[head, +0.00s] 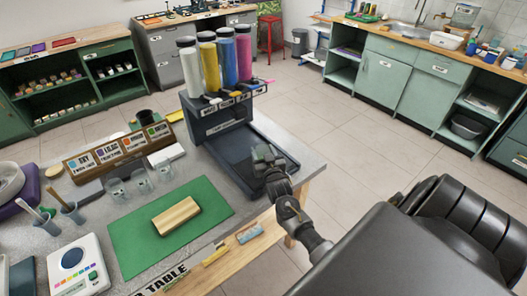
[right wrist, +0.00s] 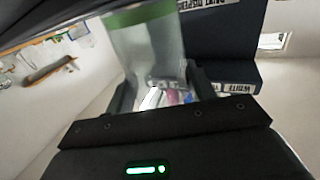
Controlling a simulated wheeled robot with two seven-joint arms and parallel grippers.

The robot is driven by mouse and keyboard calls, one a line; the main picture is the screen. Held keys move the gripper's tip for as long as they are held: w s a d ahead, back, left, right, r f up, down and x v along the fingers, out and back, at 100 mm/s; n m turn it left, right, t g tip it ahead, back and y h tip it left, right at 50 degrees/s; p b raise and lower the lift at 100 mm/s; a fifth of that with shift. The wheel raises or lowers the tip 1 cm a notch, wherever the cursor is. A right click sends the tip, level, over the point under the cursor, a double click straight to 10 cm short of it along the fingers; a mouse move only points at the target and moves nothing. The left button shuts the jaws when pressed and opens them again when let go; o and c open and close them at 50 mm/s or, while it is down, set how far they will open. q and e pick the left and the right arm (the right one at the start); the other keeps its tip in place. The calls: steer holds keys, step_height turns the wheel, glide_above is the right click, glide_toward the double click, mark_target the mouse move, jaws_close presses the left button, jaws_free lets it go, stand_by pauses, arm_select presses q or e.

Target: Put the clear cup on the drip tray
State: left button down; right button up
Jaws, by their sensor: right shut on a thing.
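My right gripper (head: 268,163) is over the front right part of the dark drip tray (head: 246,170) of the paint dispenser. In the right wrist view the gripper (right wrist: 163,92) is shut on a clear cup (right wrist: 150,52), with one finger on each side. The cup has a green band at one end. In the head view the gripper largely hides this cup, and I cannot tell whether it touches the tray. More clear cups (head: 141,180) stand on the table to the left. My left gripper is not in view.
The dispenser (head: 222,118) with white, yellow, blue and pink tubes rises behind the tray. A green mat (head: 140,245) with a wooden block (head: 176,215) lies left of the tray. A labelled wooden rack (head: 120,148) stands behind the cups. The floor right of the table is clear.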

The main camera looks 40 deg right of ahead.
steer(key=o, duration=1.1)
steer(key=shift+d+f, duration=0.1)
steer(key=shift+d, duration=0.1)
steer(key=shift+o, duration=0.2)
steer(key=shift+s, duration=0.15)
steer(key=shift+s+a+f, duration=0.15)
steer(key=shift+s, duration=0.1)
steer(key=b+v, duration=0.2)
steer(key=v, duration=0.7)
steer(key=shift+w+a, duration=0.1)
steer(key=shift+s+a, duration=0.25)
steer(key=shift+s, duration=0.35)
